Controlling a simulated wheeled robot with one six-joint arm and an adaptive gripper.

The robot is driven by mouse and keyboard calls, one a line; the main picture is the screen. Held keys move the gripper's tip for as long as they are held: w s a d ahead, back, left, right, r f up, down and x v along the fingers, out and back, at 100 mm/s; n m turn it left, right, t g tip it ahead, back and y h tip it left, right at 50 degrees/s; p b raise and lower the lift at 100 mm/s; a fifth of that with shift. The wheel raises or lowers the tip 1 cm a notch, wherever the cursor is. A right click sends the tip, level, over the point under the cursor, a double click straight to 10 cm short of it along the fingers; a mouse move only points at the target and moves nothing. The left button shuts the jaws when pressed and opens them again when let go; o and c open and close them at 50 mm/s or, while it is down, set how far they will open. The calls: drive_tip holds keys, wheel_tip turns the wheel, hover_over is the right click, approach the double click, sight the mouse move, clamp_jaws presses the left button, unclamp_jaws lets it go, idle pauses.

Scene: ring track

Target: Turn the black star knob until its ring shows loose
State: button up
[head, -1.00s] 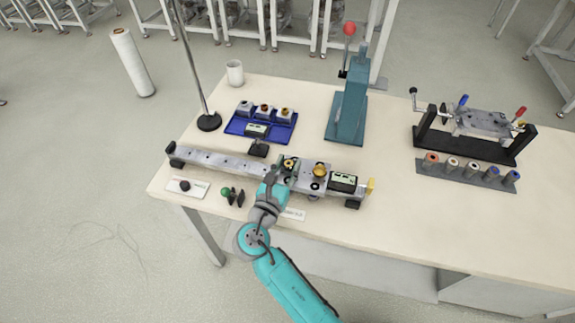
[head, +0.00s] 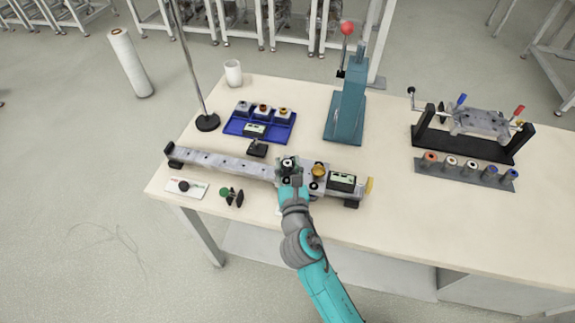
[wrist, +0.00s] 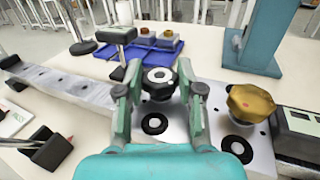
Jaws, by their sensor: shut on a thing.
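The black star knob (wrist: 158,82) stands on the pale metal plate of the long rail fixture, with a light hexagonal centre on top. My gripper (wrist: 158,90) has one finger on each side of it and is shut on it. In the head view my gripper (head: 288,174) covers the near side of the knob (head: 287,162). I cannot make out the knob's ring or its state. A gold knob (wrist: 251,102) stands to the right on the same plate, apart from my fingers.
A small display box (head: 342,181) sits at the fixture's right end. Behind are a blue tray (head: 237,128) with small parts and a teal press (head: 346,118). Two dark-ringed holes lie before the knobs. A green-and-black part (head: 231,195) lies front left. The table's right front is clear.

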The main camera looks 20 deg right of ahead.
drive_tip(key=shift+f+n+y, duration=0.1)
drive_tip(key=shift+n+y, duration=0.2)
drive_tip(key=shift+y, duration=0.2)
drive_tip(key=o, duration=1.2)
drive_tip(key=shift+c, duration=0.2)
drive_tip(key=shift+s, duration=0.1)
drive_tip(key=s, duration=0.4)
drive_tip(key=s+a, duration=0.1)
drive_tip(key=s, duration=0.2)
drive_tip(key=s+a, duration=0.1)
drive_tip(key=s, duration=0.3)
drive_tip(key=shift+s+a, duration=0.15)
drive_tip(key=shift+s, duration=0.15)
